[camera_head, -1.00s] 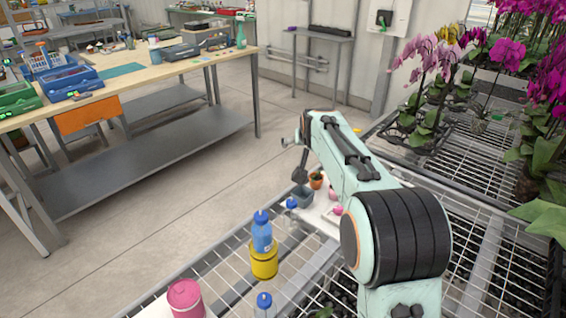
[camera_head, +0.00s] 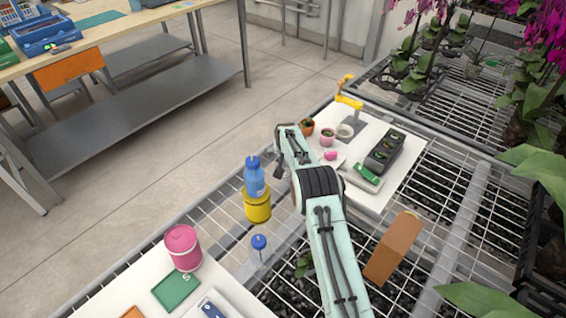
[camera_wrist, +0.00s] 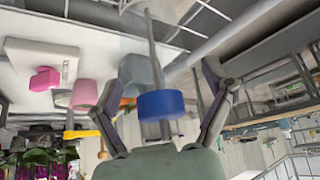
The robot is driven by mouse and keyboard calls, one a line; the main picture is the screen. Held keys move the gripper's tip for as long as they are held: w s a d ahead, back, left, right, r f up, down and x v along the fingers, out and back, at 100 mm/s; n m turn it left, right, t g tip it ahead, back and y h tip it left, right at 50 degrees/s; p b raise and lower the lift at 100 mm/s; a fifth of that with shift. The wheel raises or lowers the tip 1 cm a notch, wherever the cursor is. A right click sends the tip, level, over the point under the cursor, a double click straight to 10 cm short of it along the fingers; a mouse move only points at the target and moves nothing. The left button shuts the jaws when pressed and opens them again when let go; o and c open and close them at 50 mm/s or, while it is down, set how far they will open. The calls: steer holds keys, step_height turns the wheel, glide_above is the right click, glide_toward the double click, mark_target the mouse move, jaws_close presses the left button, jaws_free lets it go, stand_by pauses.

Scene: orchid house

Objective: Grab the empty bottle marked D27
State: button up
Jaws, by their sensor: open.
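In the wrist view a clear, thin-looking bottle with a blue cap (camera_wrist: 160,104) stands between the two fingers of my gripper (camera_wrist: 156,82). The gripper is open, with a finger on either side and gaps to the cap. In the head view my arm hides this bottle and most of the gripper. Another clear bottle with a blue cap (camera_head: 259,246) stands nearer, left of my arm. A blue-filled bottle (camera_head: 254,178) stands on or behind a yellow pot (camera_head: 257,206). I cannot read the mark D27 on any bottle.
A pink canister (camera_head: 183,248) and a green card (camera_head: 177,291) are at lower left. A white board (camera_head: 408,170) holds small pots and a dark tray (camera_head: 384,150). A brown block (camera_head: 394,248) lies right of my arm. Orchids fill the upper right.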

steer(key=shift+f, duration=0.1)
steer(key=c, duration=1.1)
